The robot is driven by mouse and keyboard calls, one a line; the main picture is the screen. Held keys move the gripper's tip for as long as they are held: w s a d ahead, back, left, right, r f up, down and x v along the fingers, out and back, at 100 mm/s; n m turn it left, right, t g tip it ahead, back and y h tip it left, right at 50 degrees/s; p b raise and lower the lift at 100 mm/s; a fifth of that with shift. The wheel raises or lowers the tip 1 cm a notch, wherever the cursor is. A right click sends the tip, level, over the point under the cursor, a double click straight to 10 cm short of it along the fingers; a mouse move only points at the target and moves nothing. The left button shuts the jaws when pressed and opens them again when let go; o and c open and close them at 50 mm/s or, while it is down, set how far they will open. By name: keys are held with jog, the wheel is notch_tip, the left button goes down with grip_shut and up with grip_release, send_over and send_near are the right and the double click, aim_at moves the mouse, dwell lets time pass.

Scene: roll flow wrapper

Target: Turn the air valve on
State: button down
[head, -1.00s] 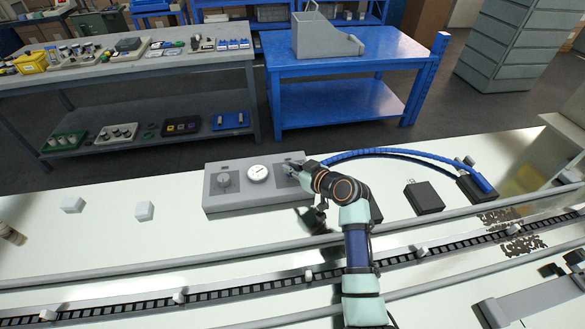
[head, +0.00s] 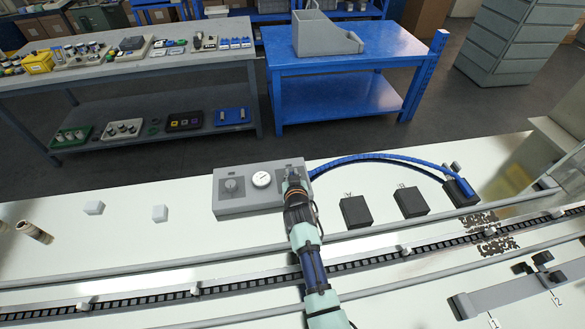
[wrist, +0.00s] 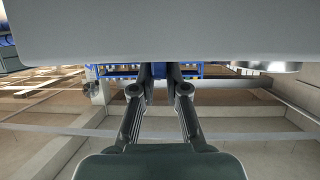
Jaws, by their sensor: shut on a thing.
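A grey panel box (head: 235,205) stands on the white bench. It has a round knob (head: 232,185) on the left and a white dial gauge (head: 262,179) in the middle. My gripper (head: 293,176) points down at the box's right part, where the air valve is. My wrist and gripper hide most of the valve. In the wrist view the two fingers (wrist: 159,78) are close together against the box, whose grey surface fills the top. The fingers are shut on the valve's handle, which is barely visible. The gauge's rim (wrist: 272,67) shows at the right.
A blue hose (head: 380,158) arcs from the box's right side to a black block (head: 460,192). Two other black blocks (head: 355,211) stand right of my arm. A conveyor with rails (head: 130,300) runs in front, under my arm.

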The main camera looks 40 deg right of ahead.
jog(key=m+g+h+b, duration=0.1)
jog(key=b, duration=0.1)
jog(key=f+m+h+b, duration=0.1)
jog(key=b, duration=0.2)
jog(key=shift+w+a+m+g, duration=0.1)
jog(key=shift+w+m+g, duration=0.05)
jog(key=shift+m+g, duration=0.2)
jog(key=m+g+h+b, duration=0.1)
jog(key=g+b, duration=0.1)
jog(key=b, duration=0.1)
jog(key=shift+r+m+h+b, duration=0.1)
jog(key=shift+m+h+b, duration=0.25)
jog(key=shift+h, duration=0.05)
jog(key=shift+r+m+g+b, duration=0.2)
jog(key=shift+m+g+b, duration=0.25)
jog(key=shift+b, duration=0.3)
jog(key=c, duration=1.2)
grip_release()
jog(key=shift+r, duration=0.1)
